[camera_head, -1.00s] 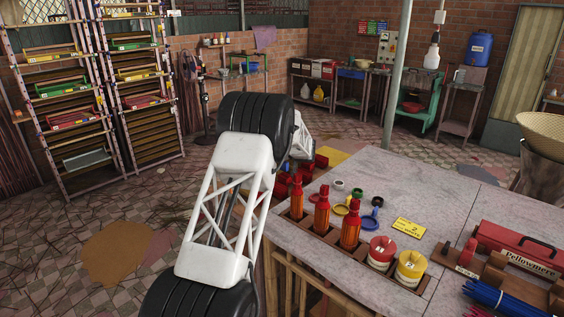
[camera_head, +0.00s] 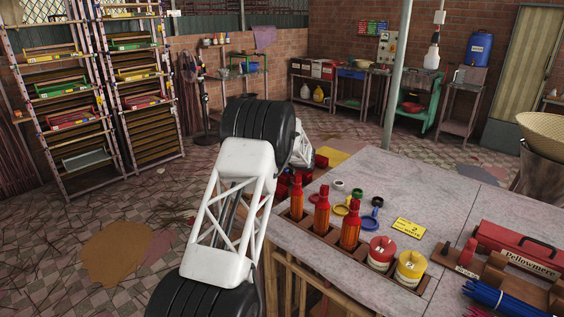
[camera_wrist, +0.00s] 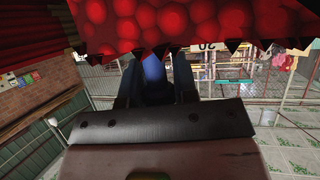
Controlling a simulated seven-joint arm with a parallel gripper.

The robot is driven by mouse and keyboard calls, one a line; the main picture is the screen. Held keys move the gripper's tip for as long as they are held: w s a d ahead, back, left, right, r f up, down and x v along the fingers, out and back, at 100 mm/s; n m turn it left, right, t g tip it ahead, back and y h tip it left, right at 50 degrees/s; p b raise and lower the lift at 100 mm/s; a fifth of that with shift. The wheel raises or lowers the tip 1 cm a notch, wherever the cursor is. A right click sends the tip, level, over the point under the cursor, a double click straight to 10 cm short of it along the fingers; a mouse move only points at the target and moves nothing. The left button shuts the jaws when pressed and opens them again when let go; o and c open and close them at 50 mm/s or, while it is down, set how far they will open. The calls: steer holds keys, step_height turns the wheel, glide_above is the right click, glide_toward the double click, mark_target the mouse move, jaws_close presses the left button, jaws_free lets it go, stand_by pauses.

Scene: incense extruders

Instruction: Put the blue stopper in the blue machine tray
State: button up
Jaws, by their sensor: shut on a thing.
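My gripper (camera_wrist: 156,88) is shut on a blue cylindrical thing, which looks like the blue stopper (camera_wrist: 153,72). Its upper end is hidden behind or near a large red bumpy shape at the top of the wrist view. I cannot make out a blue machine tray in either view.
The grey table (camera_head: 450,200) carries several red bottles (camera_head: 321,212), a red-lidded jar (camera_head: 381,253), a yellow-lidded jar (camera_head: 410,267) and a red toolbox (camera_head: 515,245). Dark red objects (camera_head: 320,160) lie beyond its left corner. Tall racks (camera_head: 110,90) stand at the left.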

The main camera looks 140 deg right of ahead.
steer(key=shift+f, duration=0.1)
steer(key=o, duration=0.9)
steer(key=shift+o, duration=0.2)
steer(key=shift+v, duration=0.85)
steer(key=v, duration=1)
steer(key=shift+w+a, duration=0.1)
steer(key=shift+a, duration=0.05)
steer(key=c, duration=0.4)
